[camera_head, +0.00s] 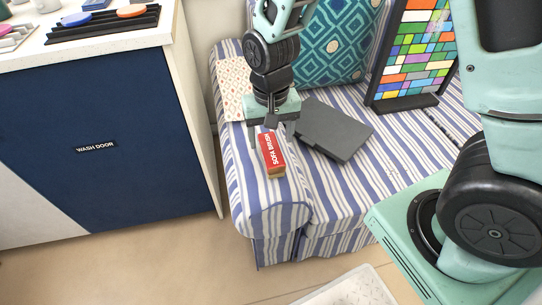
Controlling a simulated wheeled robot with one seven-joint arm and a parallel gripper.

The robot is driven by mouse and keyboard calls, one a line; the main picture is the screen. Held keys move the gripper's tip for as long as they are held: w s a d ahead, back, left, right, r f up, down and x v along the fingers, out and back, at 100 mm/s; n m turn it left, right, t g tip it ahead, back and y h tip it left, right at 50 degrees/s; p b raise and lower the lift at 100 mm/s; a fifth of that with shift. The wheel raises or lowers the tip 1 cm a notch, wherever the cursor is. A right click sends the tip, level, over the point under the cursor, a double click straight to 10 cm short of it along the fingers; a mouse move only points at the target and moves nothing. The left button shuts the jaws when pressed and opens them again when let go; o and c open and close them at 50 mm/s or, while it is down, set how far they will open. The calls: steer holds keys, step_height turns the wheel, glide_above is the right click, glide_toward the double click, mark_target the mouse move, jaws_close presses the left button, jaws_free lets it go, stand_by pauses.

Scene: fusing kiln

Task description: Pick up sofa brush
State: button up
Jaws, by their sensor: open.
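The sofa brush (272,155) is a small block with a red, lettered top and a tan wooden end. It lies on the striped arm of the sofa (262,215). My gripper (274,139) points down over the far end of the brush, with its fingers apart. One finger shows at the left of the brush and the other at its right. I cannot tell whether either finger touches it.
A dark grey flat case (334,129) lies on the seat just right of the brush. A teal patterned cushion (327,45) and a colourful glass panel on a stand (415,55) are behind. A blue-fronted cabinet (110,135) stands left. A white tray (350,290) is on the floor.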

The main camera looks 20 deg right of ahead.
mark_target(271, 148)
steer(key=shift+w+d+f+b, duration=0.15)
steer(key=shift+f+b, duration=0.25)
steer(key=shift+f, duration=0.95)
steer(key=shift+w+d+f+b, duration=0.15)
steer(key=shift+f+b, duration=0.25)
steer(key=shift+f, duration=0.95)
steer(key=shift+a, duration=0.1)
steer(key=c, duration=1.1)
